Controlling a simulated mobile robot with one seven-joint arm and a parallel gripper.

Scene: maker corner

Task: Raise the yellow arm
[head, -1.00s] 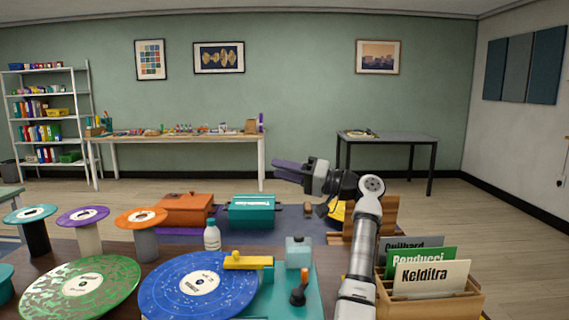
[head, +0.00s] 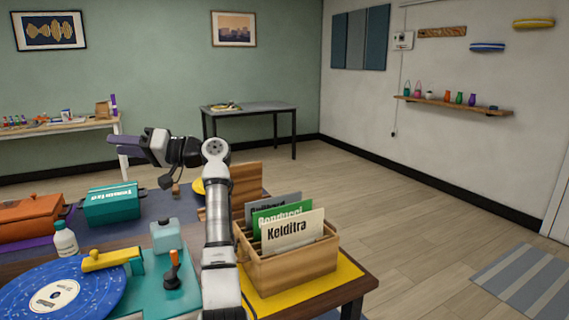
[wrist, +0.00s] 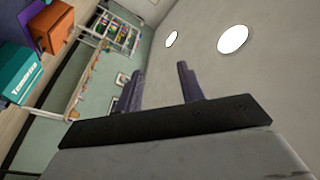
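The yellow arm (head: 103,261) is a short bar with a rounded knob on top, joined at its right end to a teal block. It reaches left over the edge of the blue speckled disc (head: 32,294), seemingly level; I cannot tell if it touches the disc. Both belong to the teal player base (head: 150,300). My gripper (head: 114,145) is up in the air, behind and above the yellow arm, pointing left. In the wrist view my gripper's two fingers (wrist: 158,85) are apart with nothing between them. The yellow arm does not show there.
A black lever with an orange tip (head: 173,270) and a pale teal block (head: 165,236) stand right of the yellow arm. A white bottle (head: 65,243) stands behind it. A wooden card box (head: 290,270) is at right. A teal box (head: 112,205) and orange box (head: 30,218) are behind.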

